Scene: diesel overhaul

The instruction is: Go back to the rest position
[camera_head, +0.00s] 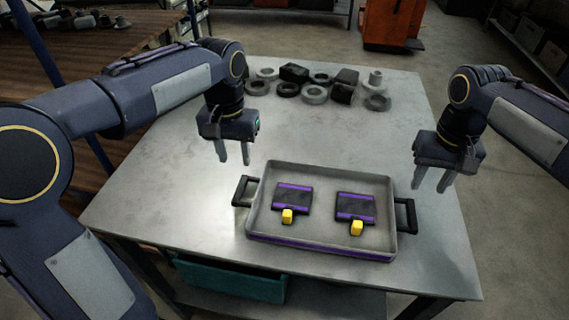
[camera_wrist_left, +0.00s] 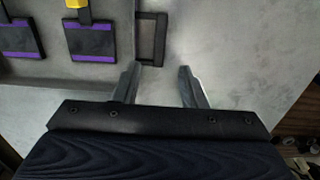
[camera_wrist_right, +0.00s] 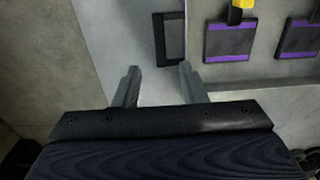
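My left gripper (camera_head: 234,152) hangs above the table, up and left of the tray's left handle. It is open, and nothing is between its fingers (camera_wrist_left: 158,84) in the left wrist view. My right gripper (camera_head: 432,181) is above the table's right edge, up and right of the tray's right handle. It is open and empty too, as the right wrist view shows (camera_wrist_right: 160,84). Both grippers are apart from the tray (camera_head: 321,246). The grey tray sits on the table and holds two black and purple blocks (camera_head: 292,200) (camera_head: 356,208), each with a yellow tab.
The metal table (camera_head: 180,170) carries several dark and grey rings and blocks (camera_head: 314,94) at its back. The tray has black handles (camera_head: 240,191) (camera_head: 405,215) at its left and right. A teal bin (camera_head: 230,280) is under the table. An orange cabinet (camera_head: 392,24) stands behind.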

